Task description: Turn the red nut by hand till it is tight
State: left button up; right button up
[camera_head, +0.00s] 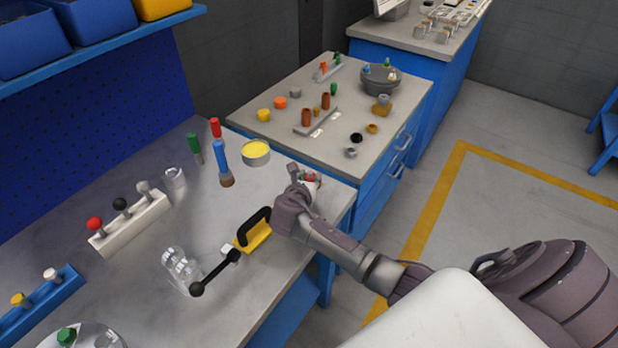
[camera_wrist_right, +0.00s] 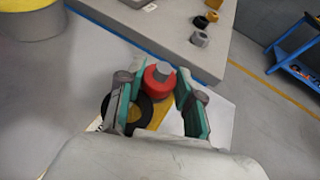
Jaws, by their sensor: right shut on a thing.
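The red nut (camera_wrist_right: 157,82) sits between the fingers of my right gripper (camera_wrist_right: 158,88) in the right wrist view, with a grey stud end standing out of it. My right gripper is shut on the red nut. In the head view, my right gripper (camera_head: 301,184) is at the right edge of the near workbench, and only a little of the red nut (camera_head: 310,177) shows beside its fingers. A black ring (camera_wrist_right: 143,108) and a yellow part lie just below the nut in the wrist view. My left gripper is not in view.
The near bench (camera_head: 130,262) holds a yellow block with a black handle (camera_head: 252,237), a black lever (camera_head: 215,272), clear jars (camera_head: 181,271), a yellow-filled tin (camera_head: 256,153) and a brush (camera_head: 222,165). A second bench (camera_head: 345,150) with small parts stands behind. Open floor lies right.

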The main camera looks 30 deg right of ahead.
jog(key=shift+a, duration=0.1)
jog(key=shift+w+m+g+h, duration=0.1)
jog(key=shift+m+g+h, duration=0.4)
jog(key=shift+m+g, duration=0.2)
jog(key=shift+w+a+m+g+h, duration=0.15)
jog(key=shift+m+g+h, duration=0.35)
jog(key=shift+m+g, duration=0.3)
jog(key=m+g+h+b, duration=0.1)
jog(key=m+g, duration=0.1)
jog(key=shift+w+f+m+g, duration=0.1)
jog(key=shift+w+m+g, duration=0.05)
jog(key=shift+m+g, duration=0.2)
jog(key=m+g+b, duration=0.4)
jog(key=g+b, duration=0.1)
jog(key=shift+w+f+h+b, duration=0.1)
jog(key=shift+w+h+b, duration=0.1)
jog(key=shift+h+b, duration=0.15)
jog(key=shift+r+m+g+b, duration=0.25)
jog(key=shift+m+g+b, duration=0.3)
jog(key=shift+b, duration=0.25)
jog(key=o, duration=1.2)
jog(key=shift+c, duration=0.2)
